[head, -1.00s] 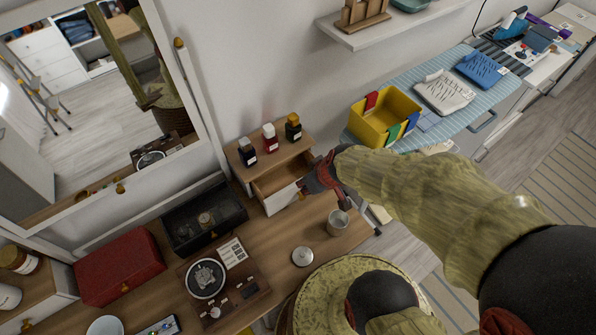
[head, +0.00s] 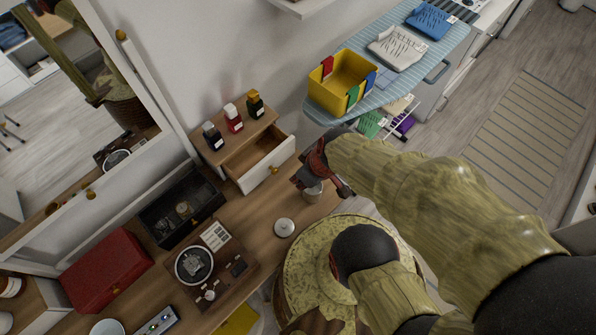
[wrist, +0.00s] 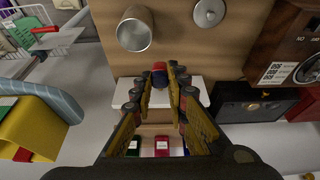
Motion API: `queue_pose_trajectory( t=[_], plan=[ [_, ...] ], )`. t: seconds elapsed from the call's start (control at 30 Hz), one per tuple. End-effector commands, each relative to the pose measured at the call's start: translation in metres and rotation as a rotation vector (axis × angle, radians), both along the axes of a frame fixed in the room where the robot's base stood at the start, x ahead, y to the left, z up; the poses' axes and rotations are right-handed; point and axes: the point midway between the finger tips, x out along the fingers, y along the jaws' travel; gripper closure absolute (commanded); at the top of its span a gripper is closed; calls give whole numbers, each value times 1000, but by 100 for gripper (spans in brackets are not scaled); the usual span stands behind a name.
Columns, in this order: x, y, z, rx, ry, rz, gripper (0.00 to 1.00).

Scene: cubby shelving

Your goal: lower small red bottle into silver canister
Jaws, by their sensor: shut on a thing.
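My gripper (wrist: 161,88) is shut on the small red bottle (wrist: 160,66), which shows red and dark blue at the fingertips in the wrist view. In the head view my gripper (head: 320,176) is over the right end of the wooden desk; I cannot clearly tell the bottle from the dark red fingers there. The silver canister (wrist: 134,34) stands open on the desk, just beyond the bottle in the wrist view. In the head view the canister (head: 313,194) is partly hidden behind my gripper. The bottle shows outside the canister's mouth.
A round silver lid (head: 284,228) lies left of the canister. Behind is a small drawer unit (head: 262,165), drawer open, with a red bottle (head: 233,118) and two other bottles on top. A brown device (head: 222,262) and red box (head: 106,270) are further left.

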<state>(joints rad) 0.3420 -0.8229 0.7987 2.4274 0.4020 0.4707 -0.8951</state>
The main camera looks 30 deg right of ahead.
Motion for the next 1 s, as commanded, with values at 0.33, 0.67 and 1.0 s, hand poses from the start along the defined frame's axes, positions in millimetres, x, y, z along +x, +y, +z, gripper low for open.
queue_pose_trajectory(
  t=[0.33, 0.67, 1.0],
  plan=[
    [-24, -4, 12, -27, 145, 3, 100],
    [-29, -10, 25, -38, 194, -1, 100],
    [-14, -32, 27, -38, 195, -3, 100]
  ],
)
